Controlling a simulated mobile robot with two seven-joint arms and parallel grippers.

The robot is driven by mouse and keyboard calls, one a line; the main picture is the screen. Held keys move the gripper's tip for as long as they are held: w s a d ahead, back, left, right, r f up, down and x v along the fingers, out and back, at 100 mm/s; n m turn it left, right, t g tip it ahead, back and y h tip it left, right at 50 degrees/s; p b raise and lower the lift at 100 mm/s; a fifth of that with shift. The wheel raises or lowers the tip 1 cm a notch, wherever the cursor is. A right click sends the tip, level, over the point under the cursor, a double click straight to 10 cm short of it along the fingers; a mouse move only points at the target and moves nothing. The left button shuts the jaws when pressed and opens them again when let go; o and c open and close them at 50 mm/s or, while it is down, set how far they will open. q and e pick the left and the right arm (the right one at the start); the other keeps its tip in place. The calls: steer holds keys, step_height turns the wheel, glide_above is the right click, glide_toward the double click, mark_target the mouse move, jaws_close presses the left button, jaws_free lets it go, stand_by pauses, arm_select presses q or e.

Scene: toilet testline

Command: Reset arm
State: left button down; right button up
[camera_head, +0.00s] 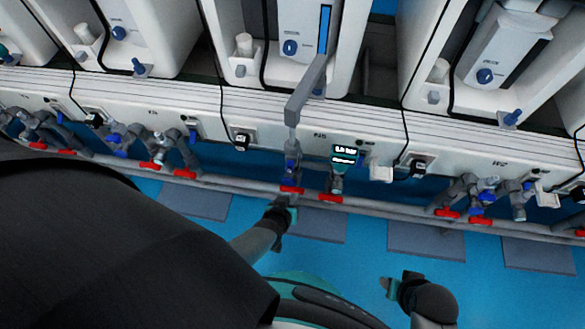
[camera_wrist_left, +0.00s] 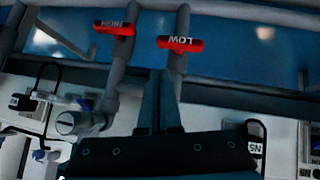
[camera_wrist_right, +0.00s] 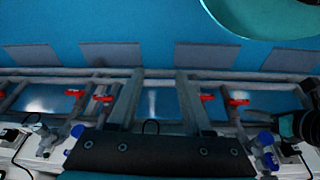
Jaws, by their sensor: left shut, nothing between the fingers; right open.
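My left gripper (camera_head: 285,206) is below the middle test station, close to its pipework. In the left wrist view its fingers (camera_wrist_left: 158,100) are together with nothing between them. They appear over the pipes near two red valve handles, one marked LOW (camera_wrist_left: 180,43) and one marked HIGH (camera_wrist_left: 115,28). I cannot tell whether they touch the pipe. My right gripper (camera_head: 392,286) is low in the head view, over the blue floor and apart from the pipes. In the right wrist view its fingers (camera_wrist_right: 157,100) are spread and empty.
A white panel (camera_head: 320,120) runs across the line, with a grey pipe rail (camera_head: 390,213) below it. A grey bar (camera_head: 303,92) stands out at the middle station. Blue floor (camera_head: 350,262) with grey mats (camera_head: 425,240) is open below.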

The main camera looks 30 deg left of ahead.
arm_select(q)
steer(key=shift+s+d+r+p, duration=0.25)
steer(key=shift+s+r+p, duration=0.2)
steer(key=shift+r, duration=0.2)
arm_select(e)
steer(key=shift+s+d+f, duration=0.25)
steer(key=shift+s+f, duration=0.85)
steer(key=shift+s, duration=0.05)
arm_select(q)
steer(key=shift+s, duration=0.1)
steer(key=s+a+m+g+p, duration=0.3)
steer(key=s+a+p, duration=0.1)
steer(key=s, duration=0.8)
steer(key=s+a+f+m+g+p, duration=0.1)
steer(key=s+a+m+g+p, duration=0.2)
steer(key=s, duration=0.9)
steer(key=shift+a+f+m+g+p, duration=0.15)
steer(key=shift+a+m+g+p, duration=0.2)
steer(key=shift+g, duration=0.25)
arm_select(e)
steer(key=s+d+f, duration=0.7)
steer(key=s, duration=0.3)
steer(key=shift+s+d+f+g+h, duration=0.25)
steer(key=shift+f+g+h, duration=0.05)
steer(key=shift+f+h, duration=0.1)
